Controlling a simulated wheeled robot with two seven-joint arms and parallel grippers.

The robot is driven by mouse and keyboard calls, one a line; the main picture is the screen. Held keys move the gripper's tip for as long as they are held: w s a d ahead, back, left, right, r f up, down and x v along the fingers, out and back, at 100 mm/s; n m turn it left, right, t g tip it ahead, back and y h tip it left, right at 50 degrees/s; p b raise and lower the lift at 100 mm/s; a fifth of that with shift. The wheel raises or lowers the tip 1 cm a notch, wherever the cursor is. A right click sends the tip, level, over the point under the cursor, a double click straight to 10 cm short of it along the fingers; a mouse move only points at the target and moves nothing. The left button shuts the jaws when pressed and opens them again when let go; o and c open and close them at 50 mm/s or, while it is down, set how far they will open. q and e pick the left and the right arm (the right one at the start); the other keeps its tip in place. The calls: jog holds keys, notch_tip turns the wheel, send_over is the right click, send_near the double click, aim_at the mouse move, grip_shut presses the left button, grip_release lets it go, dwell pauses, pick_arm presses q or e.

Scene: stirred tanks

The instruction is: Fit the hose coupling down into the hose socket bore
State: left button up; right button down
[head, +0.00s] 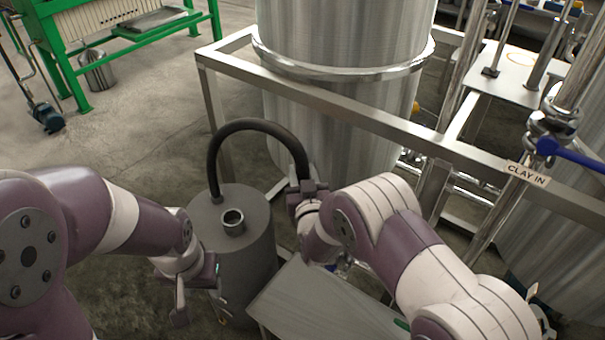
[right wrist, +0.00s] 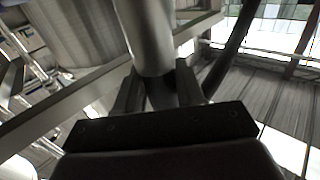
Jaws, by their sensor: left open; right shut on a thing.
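A black hose (head: 255,126) arches from the top of a grey cylindrical tank (head: 248,262) over to my right gripper (head: 306,190). The right gripper is shut on the hose end with its coupling; in the right wrist view, a smooth grey cylinder, apparently the coupling (right wrist: 149,38), stands between the fingers (right wrist: 160,92). In the head view the gripper hides most of the coupling. The hose socket (head: 233,221), a short upright collar with a dark open bore, sits on the tank top, left of the right gripper and apart from it. My left gripper (head: 198,290) is open and empty beside the tank's left side.
A grey metal plate (head: 315,305) lies right of the tank, below my right arm. A steel frame rail (head: 330,105) and a large steel vessel (head: 345,40) stand behind. Open floor (head: 130,130) lies at left.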

jog(key=shift+f, duration=0.3)
jog(key=c, duration=0.6)
grip_release()
jog(key=shift+s, duration=0.1)
jog(key=s+d, duration=0.2)
jog(key=s, duration=1)
jog(key=shift+s+b, duration=0.2)
jog(key=shift+b, duration=0.15)
